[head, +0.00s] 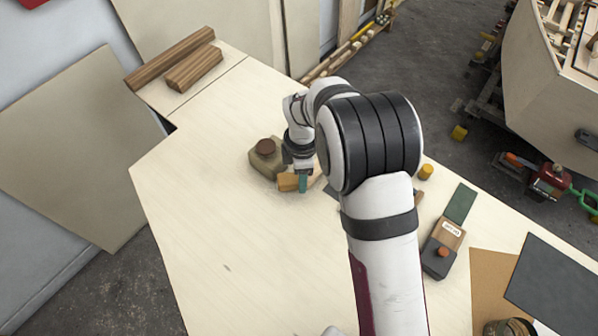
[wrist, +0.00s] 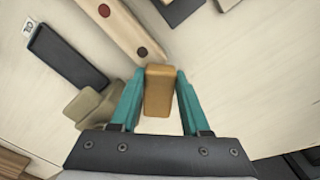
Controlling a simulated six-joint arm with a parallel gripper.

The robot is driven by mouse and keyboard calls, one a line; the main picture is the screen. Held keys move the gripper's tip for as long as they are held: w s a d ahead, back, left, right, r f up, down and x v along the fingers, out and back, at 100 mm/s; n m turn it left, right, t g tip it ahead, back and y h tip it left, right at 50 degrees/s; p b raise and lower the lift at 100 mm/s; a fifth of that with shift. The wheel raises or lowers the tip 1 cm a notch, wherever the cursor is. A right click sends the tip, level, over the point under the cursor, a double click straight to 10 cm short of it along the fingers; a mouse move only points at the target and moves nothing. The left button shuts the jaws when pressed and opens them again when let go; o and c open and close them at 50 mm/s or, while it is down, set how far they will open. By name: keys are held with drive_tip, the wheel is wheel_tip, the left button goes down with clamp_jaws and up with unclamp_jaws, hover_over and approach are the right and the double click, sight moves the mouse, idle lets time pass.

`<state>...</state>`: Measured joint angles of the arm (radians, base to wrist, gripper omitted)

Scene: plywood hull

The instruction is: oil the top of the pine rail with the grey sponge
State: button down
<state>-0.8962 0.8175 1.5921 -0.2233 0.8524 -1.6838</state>
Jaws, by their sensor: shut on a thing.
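My gripper (head: 303,183) is over the bench, its teal fingers closed on an orange-tan block (wrist: 158,92). The block also shows in the head view (head: 287,183). It is not grey. A grey-beige block (wrist: 92,106) lies beside the left finger in the wrist view. A similar olive-grey block (head: 268,162) sits left of my gripper in the head view, with a dark brown round piece at its top. A pale wooden strip with two dark round spots (wrist: 115,22) lies past the held block. I cannot tell whether this strip is the pine rail; my arm covers that area in the head view.
Two brown wooden bars (head: 193,69) lie at the bench's back left. A yellow cylinder (head: 425,172) and a dark block with an orange knob (head: 440,259) are right of my arm. A dark slab (wrist: 66,56) lies left in the wrist view. The bench's left part is clear.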

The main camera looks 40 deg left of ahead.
drive_tip(key=shift+w, duration=5)
drive_tip(key=shift+w+r, duration=0.15)
drive_tip(key=shift+w, duration=0.8)
drive_tip(key=shift+w+r, duration=0.1)
drive_tip(key=shift+w, duration=0.85)
drive_tip(key=shift+w+r, duration=0.25)
drive_tip(key=shift+w, duration=0.75)
drive_tip(key=s, duration=0.1)
drive_tip(key=s+f, duration=0.1)
drive_tip(key=s, duration=0.1)
drive_tip(key=shift+s, duration=6.9)
drive_tip(key=shift+r, duration=4)
